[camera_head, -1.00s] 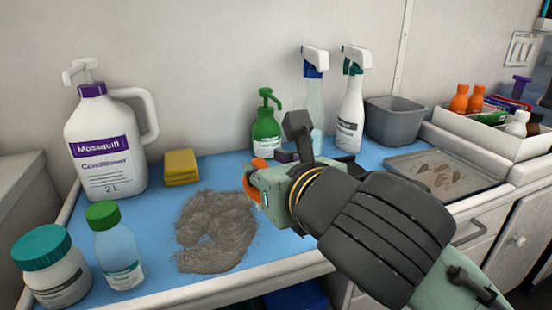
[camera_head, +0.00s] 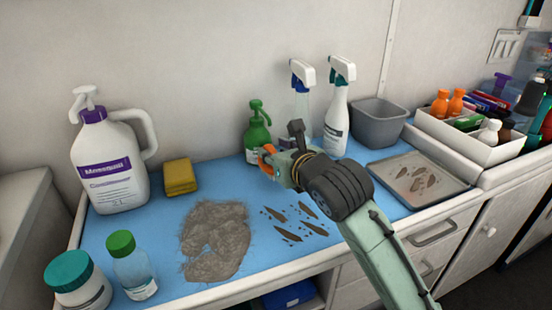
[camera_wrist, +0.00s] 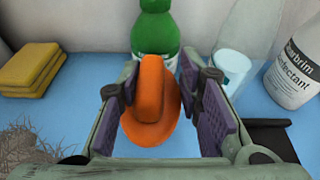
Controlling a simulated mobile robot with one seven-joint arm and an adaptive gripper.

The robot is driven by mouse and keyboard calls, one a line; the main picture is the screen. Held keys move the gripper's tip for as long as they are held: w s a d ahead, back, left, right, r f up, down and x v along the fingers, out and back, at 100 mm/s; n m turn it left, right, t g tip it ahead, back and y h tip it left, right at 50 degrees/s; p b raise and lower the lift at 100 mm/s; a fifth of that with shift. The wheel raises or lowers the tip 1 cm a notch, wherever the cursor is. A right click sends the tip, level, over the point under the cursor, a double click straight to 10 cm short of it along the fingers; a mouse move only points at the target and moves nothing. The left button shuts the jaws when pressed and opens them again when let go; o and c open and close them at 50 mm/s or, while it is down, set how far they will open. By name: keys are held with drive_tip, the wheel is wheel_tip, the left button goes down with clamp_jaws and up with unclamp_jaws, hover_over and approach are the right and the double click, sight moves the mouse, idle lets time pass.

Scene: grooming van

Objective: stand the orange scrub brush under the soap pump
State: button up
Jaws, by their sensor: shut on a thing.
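The orange scrub brush (camera_head: 266,160) is held between the purple finger pads of my gripper (camera_head: 271,160). In the wrist view the brush (camera_wrist: 150,95) stands roughly upright between the pads of my gripper (camera_wrist: 160,108). A green pump bottle (camera_head: 257,134), which looks like the soap pump, stands against the wall just behind the brush. It shows in the wrist view (camera_wrist: 155,35), partly hidden by the brush. I cannot tell whether the brush touches the blue mat (camera_head: 165,225).
Two spray bottles (camera_head: 337,115) stand right of the green bottle, near a grey bin (camera_head: 378,122) and a tray with dark clumps (camera_head: 418,180). A yellow sponge stack (camera_head: 180,177), conditioner jug (camera_head: 108,165) and fur pile (camera_head: 215,240) are left. Dark clumps (camera_head: 308,210) lie on the mat.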

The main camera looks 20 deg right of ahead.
drive_tip(key=shift+f, duration=1.3)
drive_tip(key=shift+c, duration=0.2)
drive_tip(key=shift+f, duration=0.2)
drive_tip(key=o, duration=1.2)
drive_tip(key=shift+s+r, duration=0.1)
drive_tip(key=shift+o, duration=0.2)
drive_tip(key=shift+r, duration=0.1)
drive_tip(key=shift+s+r, duration=0.1)
drive_tip(key=b+v, duration=0.2)
drive_tip(key=v, duration=0.9)
drive_tip(key=shift+s+r, duration=0.1)
drive_tip(key=shift+s, duration=0.25)
